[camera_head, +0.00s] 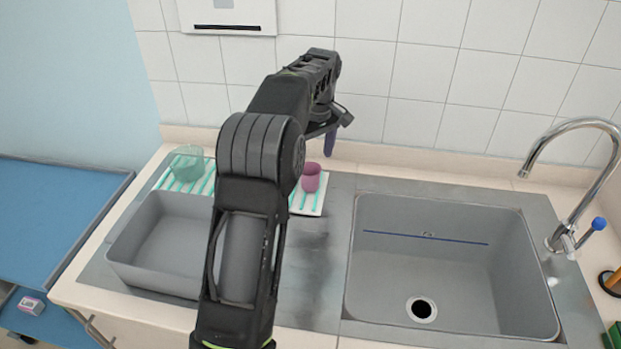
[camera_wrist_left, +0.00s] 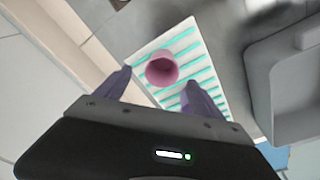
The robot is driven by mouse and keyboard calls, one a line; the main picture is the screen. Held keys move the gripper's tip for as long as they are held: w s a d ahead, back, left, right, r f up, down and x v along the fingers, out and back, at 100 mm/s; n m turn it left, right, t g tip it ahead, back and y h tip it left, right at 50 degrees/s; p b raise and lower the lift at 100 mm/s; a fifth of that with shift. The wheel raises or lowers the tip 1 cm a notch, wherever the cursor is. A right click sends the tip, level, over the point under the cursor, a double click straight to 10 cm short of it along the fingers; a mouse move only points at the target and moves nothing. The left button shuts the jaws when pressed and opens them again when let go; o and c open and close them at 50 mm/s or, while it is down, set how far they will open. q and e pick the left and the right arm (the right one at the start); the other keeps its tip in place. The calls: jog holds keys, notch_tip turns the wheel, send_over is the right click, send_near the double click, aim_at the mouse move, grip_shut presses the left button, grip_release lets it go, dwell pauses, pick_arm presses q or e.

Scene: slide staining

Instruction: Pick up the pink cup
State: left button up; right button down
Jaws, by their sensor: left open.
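The pink cup (camera_head: 311,177) stands upright on the right end of a white rack with green stripes (camera_head: 318,205), behind the steel counter between the basins. In the left wrist view the cup (camera_wrist_left: 162,69) shows its open mouth, on the striped rack (camera_wrist_left: 190,45). My left gripper (camera_head: 331,140) is over the back of the counter, just behind and above the cup. In the left wrist view the left gripper (camera_wrist_left: 155,88) is open, with its two purple fingers spread and the cup beyond them, between their lines. My arm hides the middle of the rack. My right gripper is not in view.
A greenish clear container (camera_head: 188,163) stands on the rack's left end. A grey basin (camera_head: 160,245) is at the left and a deep sink (camera_head: 450,265) with a curved tap (camera_head: 590,180) at the right. The tiled wall (camera_head: 430,90) rises close behind.

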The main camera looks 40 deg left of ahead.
aim_at(310, 169)
pick_arm(q)
jog(key=shift+f, duration=0.1)
jog(key=f, duration=0.1)
jog(key=f+p, duration=0.1)
jog(key=f, duration=0.3)
jog(key=shift+s+a+p, duration=0.1)
jog(key=shift+a+p, duration=0.2)
jog(key=c, duration=1.4)
notch_tip(310, 169, up, 10)
jog(key=shift+b, duration=0.4)
dwell(0.4)
